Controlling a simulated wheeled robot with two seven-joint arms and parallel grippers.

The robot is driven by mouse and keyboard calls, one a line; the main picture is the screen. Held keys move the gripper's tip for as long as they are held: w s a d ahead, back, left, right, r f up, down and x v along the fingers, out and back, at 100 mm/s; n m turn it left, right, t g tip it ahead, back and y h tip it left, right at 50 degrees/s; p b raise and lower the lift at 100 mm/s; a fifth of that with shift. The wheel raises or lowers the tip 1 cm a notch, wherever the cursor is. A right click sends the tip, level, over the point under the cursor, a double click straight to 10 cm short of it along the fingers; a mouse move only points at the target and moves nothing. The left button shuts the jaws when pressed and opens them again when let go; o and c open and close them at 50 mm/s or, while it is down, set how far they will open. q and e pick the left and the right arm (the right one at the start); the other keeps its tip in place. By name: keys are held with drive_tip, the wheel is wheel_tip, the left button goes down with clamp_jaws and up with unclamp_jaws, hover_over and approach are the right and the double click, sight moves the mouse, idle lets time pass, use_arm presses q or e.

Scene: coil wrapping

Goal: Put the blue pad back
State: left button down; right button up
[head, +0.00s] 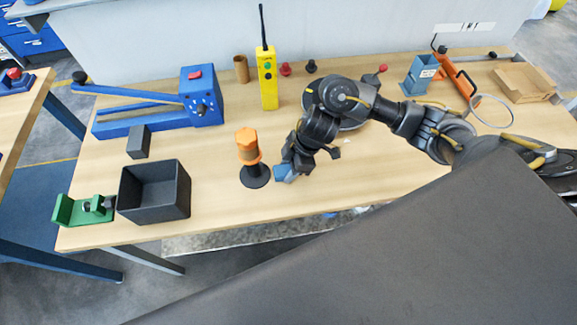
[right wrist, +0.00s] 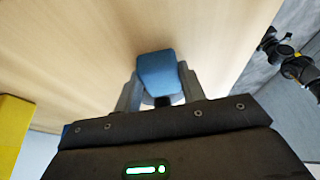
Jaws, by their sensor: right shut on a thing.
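The blue pad (head: 284,173) is in the jaws of my right gripper (head: 290,170), low over the table just right of the black-based stand with the orange top (head: 248,148). In the right wrist view the pad (right wrist: 158,74) sits between the two grey fingers of the right gripper (right wrist: 158,92), which is shut on it. Bare wooden table shows beyond the pad. I cannot tell whether the pad touches the table. My left gripper is not in view.
A black open bin (head: 155,192) and a green fixture (head: 83,210) stand at the left. A dark grey block (head: 138,142) and a blue lever tool (head: 160,105) lie behind. A yellow remote (head: 267,80) stands at the back. The table's front middle is clear.

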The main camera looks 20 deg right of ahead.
drive_tip(key=o, duration=0.9)
drive_tip(key=shift+o, duration=0.2)
drive_tip(key=shift+r, duration=0.2)
drive_tip(key=p+v, duration=0.2)
drive_tip(key=v, duration=1)
